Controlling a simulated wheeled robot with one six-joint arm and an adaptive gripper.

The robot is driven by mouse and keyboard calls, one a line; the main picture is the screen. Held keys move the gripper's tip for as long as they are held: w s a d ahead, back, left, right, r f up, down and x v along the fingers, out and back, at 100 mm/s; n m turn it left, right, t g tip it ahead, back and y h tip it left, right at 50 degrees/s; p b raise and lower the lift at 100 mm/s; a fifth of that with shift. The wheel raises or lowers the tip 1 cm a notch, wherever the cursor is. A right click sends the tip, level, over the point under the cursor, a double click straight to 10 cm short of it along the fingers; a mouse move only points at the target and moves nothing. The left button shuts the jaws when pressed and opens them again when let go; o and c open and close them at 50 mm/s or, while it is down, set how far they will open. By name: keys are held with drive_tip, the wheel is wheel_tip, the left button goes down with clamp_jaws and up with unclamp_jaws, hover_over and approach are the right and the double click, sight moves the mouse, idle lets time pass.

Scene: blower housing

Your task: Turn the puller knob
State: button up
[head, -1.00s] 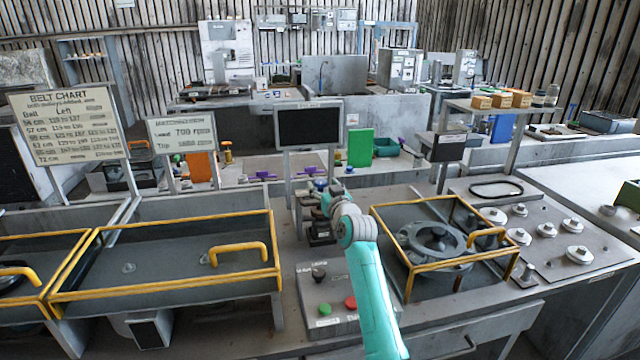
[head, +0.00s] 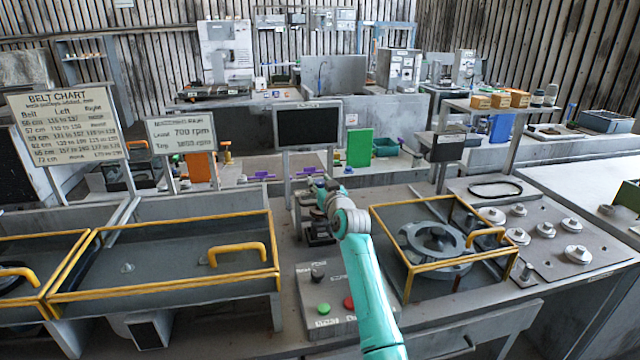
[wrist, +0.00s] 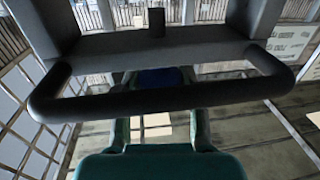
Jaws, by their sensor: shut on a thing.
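My gripper (head: 330,190) is at the dark puller-like fixture (head: 316,228) on the middle bench, just below the black screen. In the wrist view my teal gripper fingers (wrist: 160,88) come up from the bottom, shut on a dark blue piece, which I take to be the puller knob (wrist: 160,77). A thick dark bar (wrist: 165,103) crosses this view and partly covers the fingers and the knob. In the head view my gripper and wrist hide most of the knob, so its turn angle cannot be told.
A control box (head: 325,298) with a green and a red button stands in front, close beside my arm. A yellow-railed guard (head: 455,268) around a round housing is to the right. A yellow-railed bay (head: 165,290) is to the left. The black screen (head: 308,128) stands behind.

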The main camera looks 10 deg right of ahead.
sight(320, 181)
drive_tip(key=shift+a+m+h, duration=0.1)
drive_tip(key=shift+m+h, duration=0.8)
drive_tip(key=shift+h, duration=0.5)
drive_tip(key=shift+m+h, duration=1.1)
drive_tip(key=shift+h, duration=0.6)
drive_tip(key=shift+m+g+h, duration=0.4)
drive_tip(key=shift+m+h, duration=0.3)
drive_tip(key=shift+h, duration=0.4)
drive_tip(key=shift+m+g+h, duration=0.3)
drive_tip(key=shift+m+h, duration=0.2)
drive_tip(key=shift+h, duration=0.2)
drive_tip(key=o, duration=1.2)
drive_tip(key=shift+c, duration=0.2)
drive_tip(key=shift+r, duration=0.1)
wheel_tip(320, 181, up, 10)
drive_tip(key=shift+f, duration=0.1)
